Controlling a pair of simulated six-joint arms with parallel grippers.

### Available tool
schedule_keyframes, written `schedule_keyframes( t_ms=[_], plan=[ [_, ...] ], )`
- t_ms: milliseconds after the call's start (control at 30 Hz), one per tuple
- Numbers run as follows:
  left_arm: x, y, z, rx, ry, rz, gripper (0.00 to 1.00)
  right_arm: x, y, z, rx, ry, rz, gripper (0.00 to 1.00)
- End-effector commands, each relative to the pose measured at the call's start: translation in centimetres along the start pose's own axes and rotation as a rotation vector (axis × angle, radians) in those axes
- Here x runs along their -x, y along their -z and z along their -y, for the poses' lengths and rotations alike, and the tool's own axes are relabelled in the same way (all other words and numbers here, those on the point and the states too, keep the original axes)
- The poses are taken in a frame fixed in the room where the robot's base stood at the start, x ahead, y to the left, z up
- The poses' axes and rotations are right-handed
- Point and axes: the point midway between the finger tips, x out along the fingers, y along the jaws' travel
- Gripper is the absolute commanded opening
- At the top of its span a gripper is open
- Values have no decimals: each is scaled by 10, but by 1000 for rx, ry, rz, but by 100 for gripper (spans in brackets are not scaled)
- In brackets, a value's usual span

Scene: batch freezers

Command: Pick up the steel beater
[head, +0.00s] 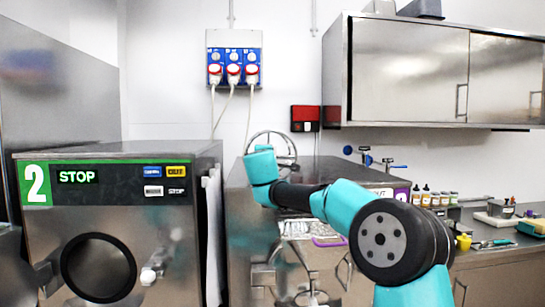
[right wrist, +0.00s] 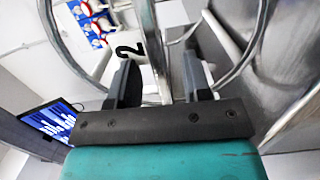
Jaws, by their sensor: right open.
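The steel beater (head: 294,148) stands on top of the steel machine in the middle of the head view, its curved loop rising behind my right wrist. My right gripper (right wrist: 162,78) is open, with two dark fingers apart. In the right wrist view the beater's bars (right wrist: 151,40) run between and around the fingers; one bar passes through the gap. I cannot tell whether either finger touches it. In the head view my right arm's teal wrist hides the lower beater and the fingertips. My left gripper is not in view.
A freezer marked 2 (head: 120,215) stands at the left. The steel machine (head: 235,190) is under my right arm. A wall cabinet (head: 405,75) hangs at the upper right. A counter (head: 500,258) with several small bottles is at the right. Red-and-blue sockets (head: 233,62) are on the back wall.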

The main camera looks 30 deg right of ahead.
Motion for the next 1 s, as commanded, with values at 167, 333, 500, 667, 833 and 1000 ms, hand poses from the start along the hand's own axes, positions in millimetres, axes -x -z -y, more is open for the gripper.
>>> schedule_keyframes(
  t_ms=[167, 333, 500, 667, 833, 1000],
  plan=[
    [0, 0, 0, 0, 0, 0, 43, -20, 0, 0, 0, 0, 0, 45],
    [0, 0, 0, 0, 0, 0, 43, -26, 0, 0, 1, 0, -1, 45],
    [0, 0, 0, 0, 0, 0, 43, -25, 0, 0, 1, 0, -1, 45],
    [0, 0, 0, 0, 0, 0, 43, -25, 0, 0, 1, 0, -1, 45],
    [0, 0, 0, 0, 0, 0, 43, -25, 0, 0, 1, 0, -1, 37],
    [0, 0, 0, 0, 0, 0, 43, -25, 0, 0, 1, 0, -1, 21]
  ],
)
